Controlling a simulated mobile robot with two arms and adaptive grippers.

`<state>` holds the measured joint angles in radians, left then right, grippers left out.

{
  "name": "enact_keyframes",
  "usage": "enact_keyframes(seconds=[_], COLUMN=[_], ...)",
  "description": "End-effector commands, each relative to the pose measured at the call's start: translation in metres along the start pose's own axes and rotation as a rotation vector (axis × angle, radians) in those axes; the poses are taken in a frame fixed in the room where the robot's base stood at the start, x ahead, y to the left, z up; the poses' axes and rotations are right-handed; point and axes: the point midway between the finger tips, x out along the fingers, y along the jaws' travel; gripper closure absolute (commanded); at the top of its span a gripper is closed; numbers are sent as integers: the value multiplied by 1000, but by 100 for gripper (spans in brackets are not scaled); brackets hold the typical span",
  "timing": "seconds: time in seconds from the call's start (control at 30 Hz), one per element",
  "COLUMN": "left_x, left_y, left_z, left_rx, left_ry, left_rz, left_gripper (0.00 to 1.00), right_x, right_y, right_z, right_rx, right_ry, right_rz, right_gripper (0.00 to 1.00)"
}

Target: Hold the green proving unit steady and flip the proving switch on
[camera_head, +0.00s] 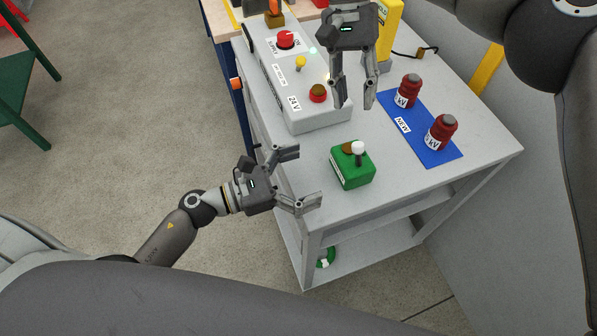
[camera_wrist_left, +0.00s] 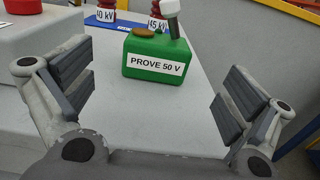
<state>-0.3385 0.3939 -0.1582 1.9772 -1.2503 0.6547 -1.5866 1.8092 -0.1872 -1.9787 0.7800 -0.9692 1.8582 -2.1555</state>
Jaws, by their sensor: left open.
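The green proving unit (camera_head: 352,168) stands on the grey table near its front edge. In the left wrist view the proving unit (camera_wrist_left: 155,62) carries a "PROVE 50 V" label. A proving switch (camera_head: 358,150) with a white knob sticks up from its top, beside a brown round part. My right gripper (camera_head: 354,102) hangs open and empty above the table, behind the unit.
A grey 24 V box (camera_head: 315,120) with red and yellow knobs stands left of my right gripper. Two dark red kV pieces (camera_head: 407,92) (camera_head: 441,132) stand on a blue "NEW" mat (camera_head: 405,124) to the right. A yellow device (camera_head: 389,28) stands at the back.

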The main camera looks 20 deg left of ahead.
Motion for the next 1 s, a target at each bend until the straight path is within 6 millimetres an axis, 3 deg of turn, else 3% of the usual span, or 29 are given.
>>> enact_keyframes(seconds=[0.3, 0.5, 0.93, 1.0], left_x=[58, 84, 94, 94], left_y=[1, 2, 1, 1], left_z=[2, 1, 0, 0], left_rx=[0, -1, -2, -2], left_ry=[-4, -2, -1, -1], left_rz=[1, 2, 2, 2], left_gripper=[0, 0, 0, 8], right_x=[0, 0, 0, 0], right_y=[0, 0, 0, 0], right_z=[0, 0, 0, 0], right_rx=[0, 0, 0, 0], right_ry=[0, 0, 0, 0], right_rz=[0, 0, 0, 0], right_gripper=[64, 64, 64, 64])
